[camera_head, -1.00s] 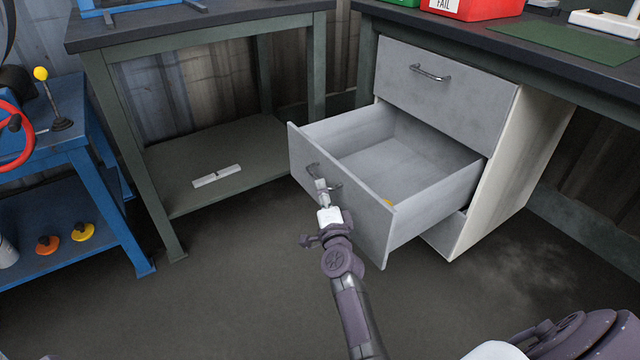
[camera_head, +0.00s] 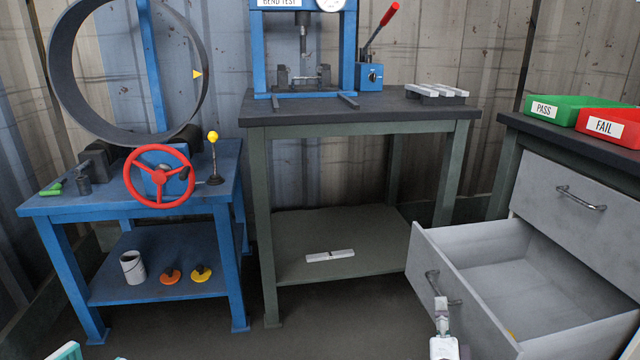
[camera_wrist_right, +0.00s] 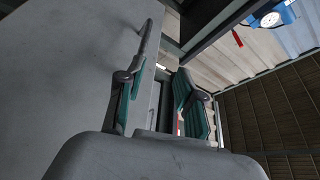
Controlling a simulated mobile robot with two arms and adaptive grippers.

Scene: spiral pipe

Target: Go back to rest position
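My right gripper (camera_head: 441,308) is in front of the handle (camera_head: 443,288) of the pulled-out grey drawer (camera_head: 465,315). In the right wrist view its two green-padded fingers (camera_wrist_right: 160,105) stand apart with nothing held between them. The metal handle (camera_wrist_right: 148,42) shows just beyond the left finger; I cannot tell whether they touch. Only the teal fingertips of my left gripper (camera_head: 90,356) show, at the bottom left edge of the head view. They look apart, and the rest of that gripper is out of frame.
The drawer juts out from the cabinet (camera_head: 570,195). A blue table (camera_head: 165,222) with a red wheel (camera_head: 158,177) and a large ring (camera_head: 60,70) stands at left. A grey-green bench (camera_head: 390,112) carries a blue press (camera_head: 258,50). Green (camera_head: 560,105) and red trays (camera_head: 606,128) sit at right.

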